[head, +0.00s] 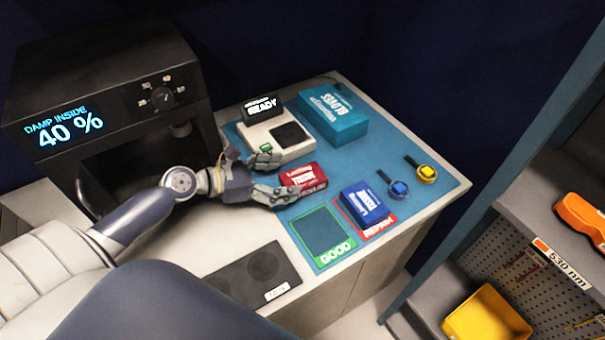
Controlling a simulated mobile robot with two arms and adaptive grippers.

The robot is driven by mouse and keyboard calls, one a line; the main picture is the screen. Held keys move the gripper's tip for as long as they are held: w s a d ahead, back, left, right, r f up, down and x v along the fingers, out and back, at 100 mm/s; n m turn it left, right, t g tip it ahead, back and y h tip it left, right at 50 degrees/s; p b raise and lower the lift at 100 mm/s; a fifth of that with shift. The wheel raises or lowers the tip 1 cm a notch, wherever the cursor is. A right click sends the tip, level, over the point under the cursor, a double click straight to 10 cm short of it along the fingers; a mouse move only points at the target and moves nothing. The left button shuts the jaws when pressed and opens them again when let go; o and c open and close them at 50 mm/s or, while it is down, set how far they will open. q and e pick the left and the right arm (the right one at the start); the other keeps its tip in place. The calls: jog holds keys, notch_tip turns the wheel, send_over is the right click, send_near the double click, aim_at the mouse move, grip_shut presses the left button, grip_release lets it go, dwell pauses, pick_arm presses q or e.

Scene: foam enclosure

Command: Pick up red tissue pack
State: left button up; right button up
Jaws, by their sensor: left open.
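The red tissue pack (301,177) lies on the blue mat near the middle of the table, in front of the white device. My left gripper (282,192) reaches in from the left, with its fingers open at the pack's near left side. The fingers hide part of the pack's left edge. I cannot tell whether they touch it. My right gripper is not in view.
A blue pack (364,204) sits on the red-framed REPAIR square. The green-framed GOOD square (322,232) is empty. A READY device (276,138) and a blue gloves box (333,117) stand behind. A black machine (110,105) is at left, a shelf with a yellow bin (487,318) at right.

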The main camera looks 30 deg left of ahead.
aim_at(305, 176)
pick_arm(q)
jog(key=shift+w+d+f, duration=0.2)
jog(key=shift+w+d, duration=0.45)
jog(key=shift+d, duration=0.1)
jog(key=p+x, duration=0.1)
jog(key=x, duration=0.3)
jog(key=shift+d+r, duration=0.1)
jog(key=shift+w+d+f+p, duration=0.2)
jog(key=shift+d+p, duration=0.05)
jog(key=shift+p, duration=0.05)
jog(key=c, duration=1.1)
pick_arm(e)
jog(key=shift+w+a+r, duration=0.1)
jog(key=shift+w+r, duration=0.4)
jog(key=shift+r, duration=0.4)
